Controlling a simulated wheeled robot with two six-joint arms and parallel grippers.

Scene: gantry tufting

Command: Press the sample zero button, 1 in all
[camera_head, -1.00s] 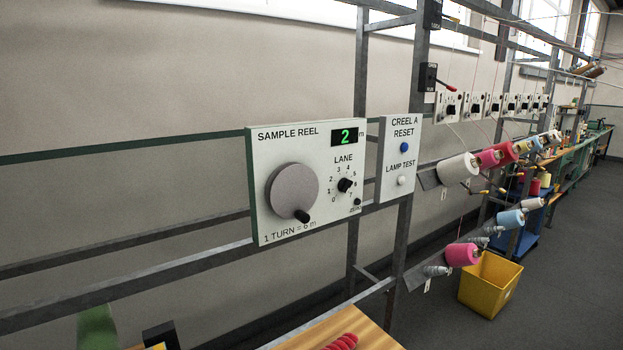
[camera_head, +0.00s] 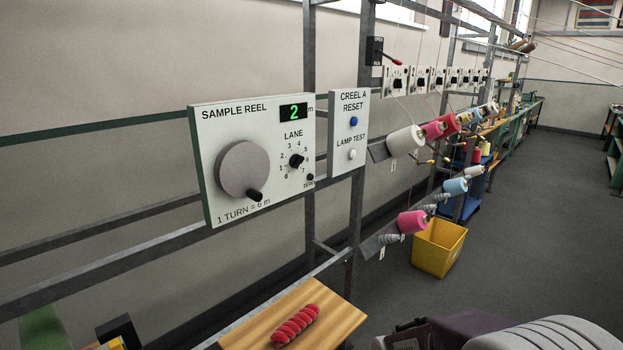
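The sample reel panel (camera_head: 205,125) is a pale board on the grey frame, left of the middle. Its green display (camera_head: 293,113) reads 2. The small dark zero button (camera_head: 310,177) sits at its lower right corner, with a small label below that is hard to read. The lane knob (camera_head: 296,161) is above and left of it. A large grey reel disc with a dark crank handle (camera_head: 255,195) is on the left of the panel. Nothing covers the button. Neither of my grippers is in view.
The creel reset panel (camera_head: 349,104) with a blue button and a white lamp test button is just right. A wooden board (camera_head: 338,310) holding a red tufted piece is below. Yarn cones and a yellow bin (camera_head: 438,247) stand further right.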

